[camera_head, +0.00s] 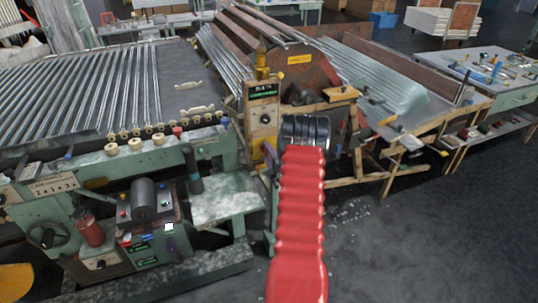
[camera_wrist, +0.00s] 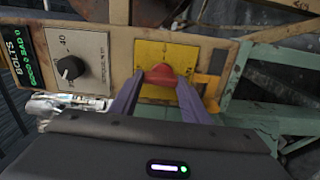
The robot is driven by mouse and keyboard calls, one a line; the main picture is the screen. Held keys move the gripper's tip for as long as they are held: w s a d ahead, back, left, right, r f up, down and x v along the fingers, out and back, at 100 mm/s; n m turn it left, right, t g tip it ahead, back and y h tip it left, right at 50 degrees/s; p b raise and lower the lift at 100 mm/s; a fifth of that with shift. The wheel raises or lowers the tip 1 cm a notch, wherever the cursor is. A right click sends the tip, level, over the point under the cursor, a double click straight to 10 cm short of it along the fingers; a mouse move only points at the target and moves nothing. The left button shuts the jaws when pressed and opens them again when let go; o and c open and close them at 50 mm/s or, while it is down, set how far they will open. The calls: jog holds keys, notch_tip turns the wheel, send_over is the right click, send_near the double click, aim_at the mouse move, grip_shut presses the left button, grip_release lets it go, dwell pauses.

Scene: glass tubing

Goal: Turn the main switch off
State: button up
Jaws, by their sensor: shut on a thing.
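The main switch appears in the wrist view as a red knob (camera_wrist: 160,74) on a yellow plate (camera_wrist: 163,52), set in a tan panel. My gripper (camera_wrist: 165,84) has its two purple fingers on either side of the red knob, shut on it. The fingers cover part of the knob and the lower plate, and I cannot tell which way the knob is turned.
Left of the switch in the wrist view are a black dial (camera_wrist: 70,67) and a green-lettered display (camera_wrist: 38,62). The head view shows a green machine (camera_head: 215,205) to the left and a wooden-framed rack of glass tubes (camera_head: 375,75) to the right. Open floor (camera_head: 420,240) lies at right.

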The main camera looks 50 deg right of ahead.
jog(key=shift+a+f, duration=0.15)
jog(key=shift+f, duration=0.1)
jog(key=o, duration=1)
jog(key=shift+r, duration=0.15)
jog(key=shift+o, duration=0.2)
jog(key=shift+s, duration=0.1)
jog(key=v, duration=1.3)
jog(key=shift+s, duration=0.25)
jog(key=shift+a, duration=0.1)
